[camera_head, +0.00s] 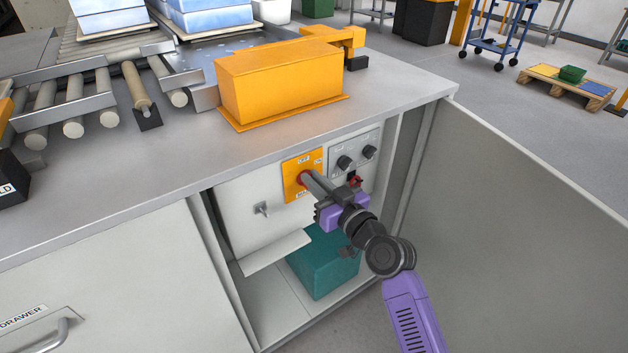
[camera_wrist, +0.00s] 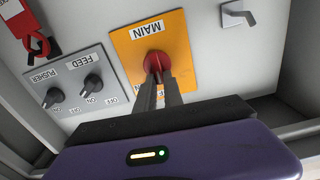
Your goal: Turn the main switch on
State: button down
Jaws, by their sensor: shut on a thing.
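The main switch is a red round knob (camera_wrist: 156,62) on an orange plate (camera_head: 291,170) labelled MAIN, set in the back panel inside the open cabinet. The plate also shows in the wrist view (camera_wrist: 127,50). My gripper (camera_wrist: 160,76) reaches the knob, its two dark fingers closed on it. In the head view my gripper (camera_head: 310,180) points into the cabinet and covers much of the knob. The knob's exact angle is hidden by the fingers.
A grey panel (camera_wrist: 72,90) with FEED and PUSHER knobs sits beside the plate. A red padlock-like piece (camera_wrist: 38,42) hangs near it. A metal latch (camera_head: 262,208) is on the other side. A teal box (camera_head: 322,262) stands below. The open door (camera_head: 530,200) is at right.

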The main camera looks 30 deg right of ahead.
jog(key=m, duration=0.4)
jog(key=d+m+p, duration=0.1)
jog(key=m, duration=0.1)
jog(key=shift+f+m, duration=0.1)
jog(key=shift+m, duration=0.2)
jog(key=m, duration=0.3)
jog(key=m+p, duration=0.1)
jog(key=shift+d+f+m, duration=0.25)
jog(key=shift+f+m, duration=0.05)
jog(key=shift+f, duration=0.05)
jog(key=c, duration=1.5)
grip_release()
jog(key=shift+o, duration=0.2)
jog(key=s, duration=0.8)
jog(key=shift+w, duration=0.1)
